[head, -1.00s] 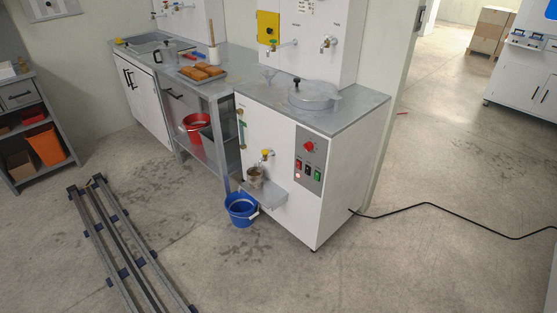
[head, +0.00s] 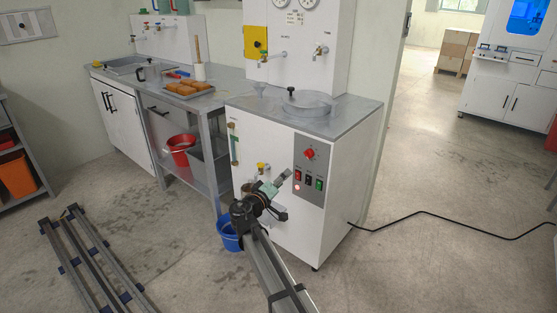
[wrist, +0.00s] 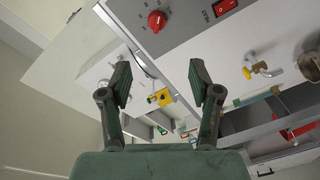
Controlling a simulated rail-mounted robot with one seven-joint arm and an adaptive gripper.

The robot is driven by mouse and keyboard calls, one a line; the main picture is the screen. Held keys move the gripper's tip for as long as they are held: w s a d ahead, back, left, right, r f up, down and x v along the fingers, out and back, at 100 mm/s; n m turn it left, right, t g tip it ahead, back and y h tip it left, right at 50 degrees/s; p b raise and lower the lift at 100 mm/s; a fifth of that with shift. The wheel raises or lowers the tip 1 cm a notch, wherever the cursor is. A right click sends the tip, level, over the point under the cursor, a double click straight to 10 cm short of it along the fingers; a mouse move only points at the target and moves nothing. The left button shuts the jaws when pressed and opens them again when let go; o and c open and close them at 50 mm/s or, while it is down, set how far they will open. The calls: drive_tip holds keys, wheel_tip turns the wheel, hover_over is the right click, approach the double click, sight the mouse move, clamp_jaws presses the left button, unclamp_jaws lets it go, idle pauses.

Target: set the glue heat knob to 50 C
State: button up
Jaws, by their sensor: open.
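The red heat knob (head: 309,154) is at the top of the grey control panel (head: 307,190) on the front of the white glue machine. My gripper (head: 287,173) is in front of the machine, below and left of the knob in the head view.
A yellow-handled tap (head: 263,168) projects left of the panel. A blue bucket (head: 229,236) stands on the floor below. A round pot lid (head: 307,103) is on top. A black cable (head: 430,212) runs right.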

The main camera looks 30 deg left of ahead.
approach(307, 156)
drive_tip(key=shift+m, duration=0.3)
drive_tip(key=w, duration=0.9)
drive_tip(key=shift+w+d+f, duration=0.2)
drive_tip(key=shift+w+d, duration=0.15)
drive_tip(key=shift+d, duration=0.05)
drive_tip(key=c, duration=1.2)
